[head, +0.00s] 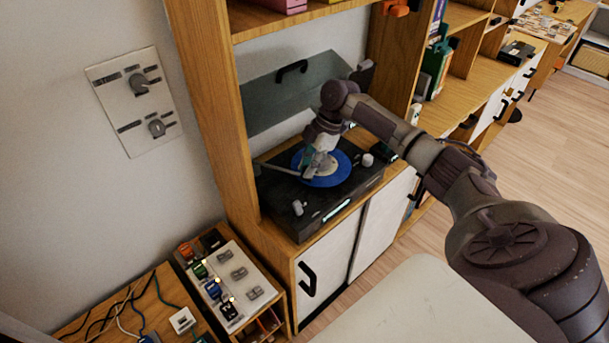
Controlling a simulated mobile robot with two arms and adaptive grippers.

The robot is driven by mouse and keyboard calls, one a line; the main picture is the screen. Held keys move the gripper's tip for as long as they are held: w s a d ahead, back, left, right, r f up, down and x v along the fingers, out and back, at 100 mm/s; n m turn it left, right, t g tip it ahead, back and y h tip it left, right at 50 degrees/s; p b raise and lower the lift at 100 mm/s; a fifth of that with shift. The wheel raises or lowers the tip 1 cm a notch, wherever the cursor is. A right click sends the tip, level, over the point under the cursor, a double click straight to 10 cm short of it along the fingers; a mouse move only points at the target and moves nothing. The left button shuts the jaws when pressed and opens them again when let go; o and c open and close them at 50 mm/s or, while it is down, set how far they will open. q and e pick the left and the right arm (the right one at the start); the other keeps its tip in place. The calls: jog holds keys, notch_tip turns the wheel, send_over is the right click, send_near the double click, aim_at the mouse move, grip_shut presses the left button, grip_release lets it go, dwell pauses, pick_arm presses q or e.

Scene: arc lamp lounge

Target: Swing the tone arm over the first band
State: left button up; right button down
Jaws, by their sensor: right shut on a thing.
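A black record player (276,200) stands on a wooden cabinet shelf with its greenish lid (262,104) raised behind it. A blue record (340,172) lies on its platter. My right gripper (308,176) reaches down from above over the left part of the record. It is shut on a small part there, apparently the tone arm (283,171), a thin bar running left from the fingers. The gripper hides most of the grip and the record's middle, so I cannot tell which band is under the arm's tip. My left gripper is out of view.
A wooden upright (217,110) borders the player on the left. A box with switches and coloured plugs (232,278) stands below left, beside a table with cables (112,312). A panel with two knobs (134,102) is on the wall. Shelves continue right.

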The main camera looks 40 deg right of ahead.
jog(key=shift+w+d, duration=0.2)
jog(key=shift+d, duration=0.05)
jog(key=c, duration=1)
grip_release()
jog(key=v, duration=1.2)
